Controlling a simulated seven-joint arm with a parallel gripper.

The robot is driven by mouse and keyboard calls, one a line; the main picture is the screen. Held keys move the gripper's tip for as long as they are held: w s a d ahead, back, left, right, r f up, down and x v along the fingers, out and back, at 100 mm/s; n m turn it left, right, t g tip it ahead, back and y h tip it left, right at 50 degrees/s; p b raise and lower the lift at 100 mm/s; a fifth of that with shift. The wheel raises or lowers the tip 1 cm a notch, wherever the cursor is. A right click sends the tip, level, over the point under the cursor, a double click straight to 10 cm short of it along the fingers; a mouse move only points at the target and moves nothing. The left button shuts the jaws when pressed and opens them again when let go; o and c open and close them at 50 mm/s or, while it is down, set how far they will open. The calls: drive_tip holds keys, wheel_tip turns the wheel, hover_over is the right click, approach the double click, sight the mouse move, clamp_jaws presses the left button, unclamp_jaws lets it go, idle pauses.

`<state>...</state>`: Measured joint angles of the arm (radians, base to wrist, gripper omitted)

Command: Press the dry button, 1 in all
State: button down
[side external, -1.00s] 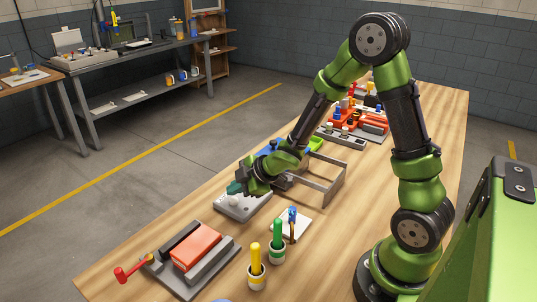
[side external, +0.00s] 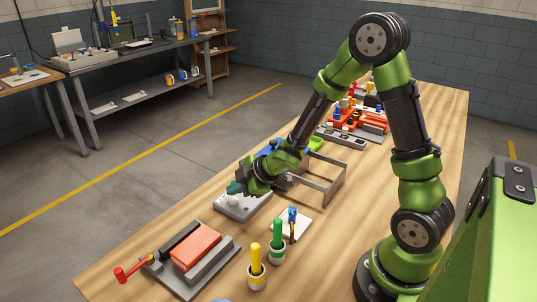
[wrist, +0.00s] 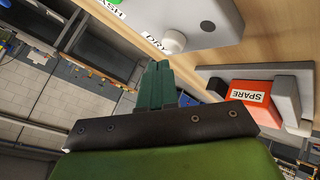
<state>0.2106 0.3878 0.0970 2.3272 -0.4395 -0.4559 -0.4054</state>
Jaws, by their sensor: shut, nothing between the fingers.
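A light grey control panel (side external: 250,208) lies on the wooden table in the side view. It fills the top of the wrist view (wrist: 195,18). A round white button (wrist: 173,41) stands on it next to a partly readable label that seems to say DRY; the button also shows in the side view (side external: 233,200). A second label (wrist: 108,10), cut off by the frame edge, seems to say WASH. My gripper (wrist: 154,68) has its green fingers shut and empty, with the tips close to the white button. I cannot tell whether they touch it. It also shows in the side view (side external: 235,187).
A grey fixture (side external: 215,262) with an orange-red block marked SPARE (wrist: 250,97) and a red-handled lever (side external: 128,273) sits in front. A grey frame (side external: 325,190) is right of my gripper.

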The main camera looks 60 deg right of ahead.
sight(237, 200)
idle(0.4)
drive_tip(key=shift+f, duration=0.45)
drive_tip(key=shift+f, duration=0.5)
idle(0.6)
drive_tip(key=shift+r, duration=0.95)
drive_tip(key=shift+r, duration=2.5)
